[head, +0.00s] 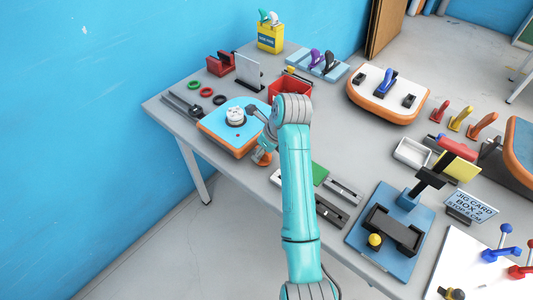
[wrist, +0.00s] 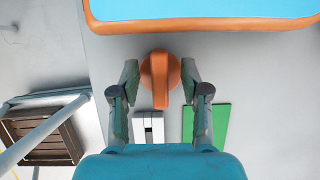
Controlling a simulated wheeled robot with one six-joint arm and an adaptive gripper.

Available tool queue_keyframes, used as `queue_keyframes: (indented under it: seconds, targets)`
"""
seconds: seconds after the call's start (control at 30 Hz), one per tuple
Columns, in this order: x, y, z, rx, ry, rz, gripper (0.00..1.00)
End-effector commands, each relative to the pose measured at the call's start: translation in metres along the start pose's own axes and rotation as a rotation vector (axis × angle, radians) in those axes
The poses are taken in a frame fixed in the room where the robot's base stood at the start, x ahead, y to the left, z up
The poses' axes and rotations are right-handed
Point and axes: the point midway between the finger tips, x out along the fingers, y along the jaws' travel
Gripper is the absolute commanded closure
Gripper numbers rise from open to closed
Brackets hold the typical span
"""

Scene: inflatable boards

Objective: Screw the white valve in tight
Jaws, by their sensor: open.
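The white valve (head: 236,115) sits on the blue top of an orange-edged board (head: 213,131) in the head view. It is outside the wrist view, where only the board's near edge (wrist: 200,22) shows. An orange piece with a round base and a raised bar (wrist: 160,80) lies on the grey table beside the board; it also shows in the head view (head: 262,158). My gripper (wrist: 160,74) is open, its fingers on either side of this orange piece, with gaps visible. My arm hides most of the gripper in the head view.
Near the orange piece lie a green card (wrist: 206,125) and a white slotted plate (wrist: 149,127). Behind the board are black, red and green rings (head: 206,92) and a red bin (head: 288,88). A blue jig (head: 375,262) stands right of my arm.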

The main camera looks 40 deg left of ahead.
Motion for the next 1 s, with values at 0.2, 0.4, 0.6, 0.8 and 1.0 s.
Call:
queue_keyframes:
  seconds: [0.2,0.4,0.6,0.8,1.0]
  targets:
    - [0.000,0.000,0.000,0.000,0.000,0.000,0.87]
    - [-0.001,0.000,0.000,0.000,0.000,0.000,1.00]
    - [-0.002,-0.001,0.001,0.000,0.000,0.000,1.00]
    - [-0.021,-0.001,0.009,-0.001,-0.003,-0.002,1.00]
    - [-0.057,-0.001,0.024,-0.002,-0.003,-0.002,1.00]
